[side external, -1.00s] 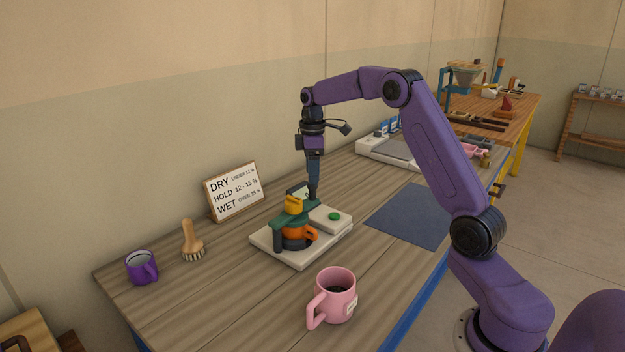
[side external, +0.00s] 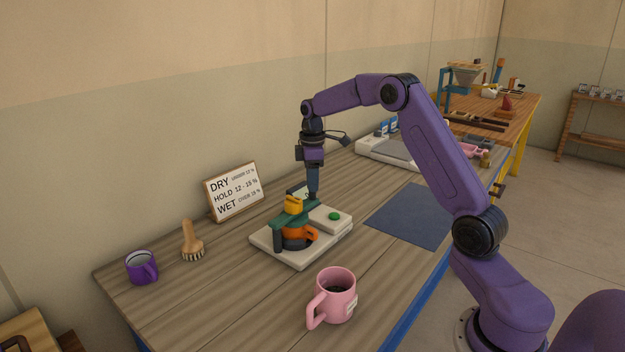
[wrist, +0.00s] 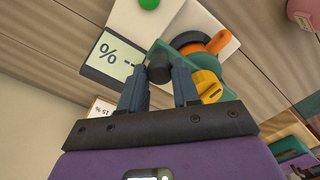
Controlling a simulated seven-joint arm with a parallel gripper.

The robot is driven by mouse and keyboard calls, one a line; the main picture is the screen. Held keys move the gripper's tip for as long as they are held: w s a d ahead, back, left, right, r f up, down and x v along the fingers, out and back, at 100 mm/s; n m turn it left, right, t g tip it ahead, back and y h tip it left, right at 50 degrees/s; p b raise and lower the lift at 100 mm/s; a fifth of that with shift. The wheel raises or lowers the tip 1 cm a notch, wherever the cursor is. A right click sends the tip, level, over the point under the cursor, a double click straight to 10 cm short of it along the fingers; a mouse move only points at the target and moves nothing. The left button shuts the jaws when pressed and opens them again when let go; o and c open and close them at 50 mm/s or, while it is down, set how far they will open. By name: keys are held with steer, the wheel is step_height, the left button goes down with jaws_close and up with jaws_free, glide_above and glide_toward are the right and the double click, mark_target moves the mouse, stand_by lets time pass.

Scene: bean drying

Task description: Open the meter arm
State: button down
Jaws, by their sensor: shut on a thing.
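The moisture meter has a cream base (side external: 294,257), a small display (wrist: 112,58) and a green button (side external: 334,216). Its dark green meter arm (side external: 282,233) lies across the top of an orange cup (side external: 308,234), with a yellow knob (side external: 293,205) on it. A dark round grip (wrist: 159,68) at the arm's end sits between my fingertips. My gripper (wrist: 159,80) points down from above and is shut on this grip. In the side view my fingers mostly hide the grip.
A pink mug (side external: 336,297) stands in front of the meter. A purple mug (side external: 142,267), a brush (side external: 191,242) and a sign (side external: 235,191) stand to the left. A blue mat (side external: 411,215) lies bare to the right, with a scale (side external: 375,148) behind it.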

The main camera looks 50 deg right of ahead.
steer(key=shift+w, duration=0.15)
steer(key=w+a+n, duration=0.4)
steer(key=w+n, duration=0.5)
steer(key=w, duration=0.1)
steer(key=shift+w+a, duration=0.2)
steer(key=shift+a, duration=0.15)
steer(key=shift+r, duration=0.1)
stand_by(0.3)
steer(key=c, duration=0.8)
jaws_free()
